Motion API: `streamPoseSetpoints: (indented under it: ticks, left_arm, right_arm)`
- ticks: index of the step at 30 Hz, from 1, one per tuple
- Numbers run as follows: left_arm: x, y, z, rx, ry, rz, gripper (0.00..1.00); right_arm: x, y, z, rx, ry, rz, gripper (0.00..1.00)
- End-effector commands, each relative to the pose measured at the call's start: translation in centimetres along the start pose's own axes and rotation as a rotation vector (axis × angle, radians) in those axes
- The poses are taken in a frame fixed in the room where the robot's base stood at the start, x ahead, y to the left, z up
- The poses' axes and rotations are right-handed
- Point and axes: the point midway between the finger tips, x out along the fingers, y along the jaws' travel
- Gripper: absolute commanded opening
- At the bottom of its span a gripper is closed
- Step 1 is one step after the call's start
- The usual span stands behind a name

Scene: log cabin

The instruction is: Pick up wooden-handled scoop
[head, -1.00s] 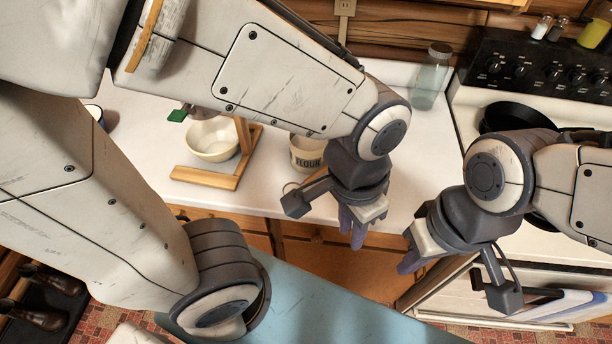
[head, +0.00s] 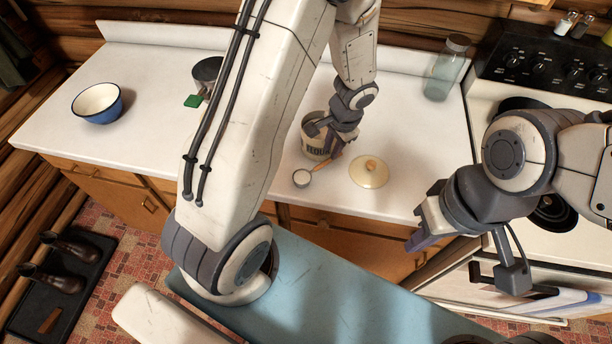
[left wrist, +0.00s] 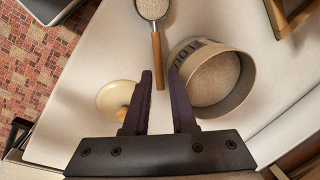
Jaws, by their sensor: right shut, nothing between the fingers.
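The wooden-handled scoop (head: 302,178) lies on the white counter in front of the flour canister; in the head view my left gripper partly hides its handle. In the left wrist view the scoop's wooden handle (left wrist: 156,50) points toward me, and its bowl, full of white grains, is at the top edge. My left gripper (head: 334,145) is open above the counter by the canister. In the left wrist view its fingertips (left wrist: 160,74) appear on either side of the handle's end; I cannot tell how far above it they are. My right gripper (head: 416,243) is shut and empty in front of the stove.
The flour canister (head: 314,147), open and filled, stands close beside the handle; it also shows in the left wrist view (left wrist: 248,88). A cream lid (head: 383,182) with a wooden knob lies on the other side. A blue bowl (head: 97,104) and glass jar (head: 440,78) stand farther off.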

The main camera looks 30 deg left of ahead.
Motion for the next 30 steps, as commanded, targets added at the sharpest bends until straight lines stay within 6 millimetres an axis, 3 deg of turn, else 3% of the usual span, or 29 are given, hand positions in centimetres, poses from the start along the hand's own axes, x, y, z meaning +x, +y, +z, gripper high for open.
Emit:
streamPoseSetpoints:
  ticks: [5, 12, 22, 23, 24, 30]
  left_arm:
    - [1.3, 0.1, -0.2, 0.001, -0.002, 0.001, 0.25]
    - [4.9, 0.2, -0.6, 0.001, -0.002, 0.001, 0.25]
    - [5.5, 0.2, -0.7, 0.000, 0.001, 0.001, 0.25]
    - [5.5, 0.2, -0.7, 0.000, 0.001, 0.001, 0.17]
    - [5.5, 0.2, -0.7, 0.000, 0.001, 0.001, 0.02]
    - [5.5, 0.2, -0.7, 0.000, 0.001, 0.000, 0.00]
  right_arm:
    - [-0.2, 0.0, 0.0, 0.000, 0.000, 0.000, 0.00]
    - [0.0, 0.0, 0.0, 0.000, 0.000, 0.000, 0.00]
    - [0.1, 0.0, 0.0, 0.000, 0.000, 0.000, 0.00]
    - [0.1, 0.0, 0.0, 0.000, 0.000, 0.000, 0.00]
    - [0.1, 0.0, 0.0, 0.000, 0.000, 0.000, 0.00]
    - [0.1, 0.0, 0.0, 0.000, 0.000, 0.000, 0.00]
